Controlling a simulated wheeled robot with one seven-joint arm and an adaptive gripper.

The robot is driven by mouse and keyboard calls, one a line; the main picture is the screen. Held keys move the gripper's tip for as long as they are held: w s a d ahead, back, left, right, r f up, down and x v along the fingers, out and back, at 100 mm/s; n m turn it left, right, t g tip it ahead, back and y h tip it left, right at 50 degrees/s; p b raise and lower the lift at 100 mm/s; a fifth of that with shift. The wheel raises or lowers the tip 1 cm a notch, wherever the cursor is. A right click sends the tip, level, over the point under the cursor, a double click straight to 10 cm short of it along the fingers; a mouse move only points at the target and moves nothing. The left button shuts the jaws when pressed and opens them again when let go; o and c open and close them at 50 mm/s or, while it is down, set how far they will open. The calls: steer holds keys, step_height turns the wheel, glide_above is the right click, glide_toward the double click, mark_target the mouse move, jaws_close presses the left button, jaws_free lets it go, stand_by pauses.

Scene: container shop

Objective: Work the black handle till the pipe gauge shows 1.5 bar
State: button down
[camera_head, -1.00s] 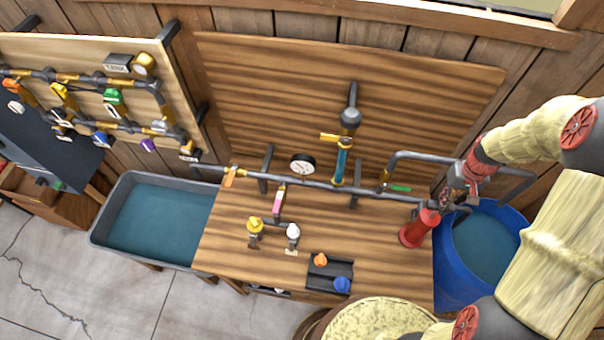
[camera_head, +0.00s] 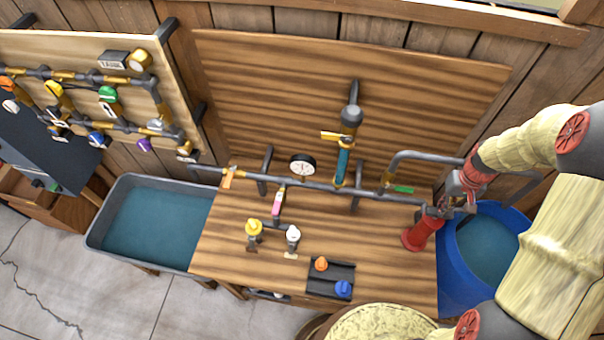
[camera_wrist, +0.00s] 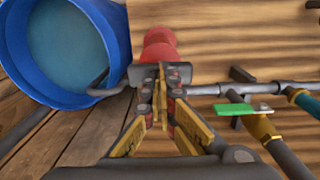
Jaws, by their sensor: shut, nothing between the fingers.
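A red pump cylinder (camera_head: 420,234) stands at the right end of the bench, and its red body also shows in the wrist view (camera_wrist: 158,46). A dark piece (camera_wrist: 143,74) lies across the pump by my fingertips; I cannot tell whether it is the black handle. My gripper (camera_head: 438,211) is shut and empty, close to the pump's top. In the wrist view its fingers (camera_wrist: 162,78) meet in front of the pump; contact is unclear. The round pipe gauge (camera_head: 302,165) has a white dial and black rim. Its reading is too small to tell.
A grey pipe (camera_head: 330,187) runs along the bench with several valves, one with a green handle (camera_head: 403,190). A blue barrel of water (camera_head: 446,260) stands right of the bench, a grey water trough (camera_head: 150,181) left. Loose orange (camera_head: 321,264) and blue (camera_head: 343,288) knobs lie in front.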

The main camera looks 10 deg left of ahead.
step_height(320, 180, up, 6)
steer(key=p, duration=0.3)
steer(key=shift+f, duration=0.1)
stand_by(0.9)
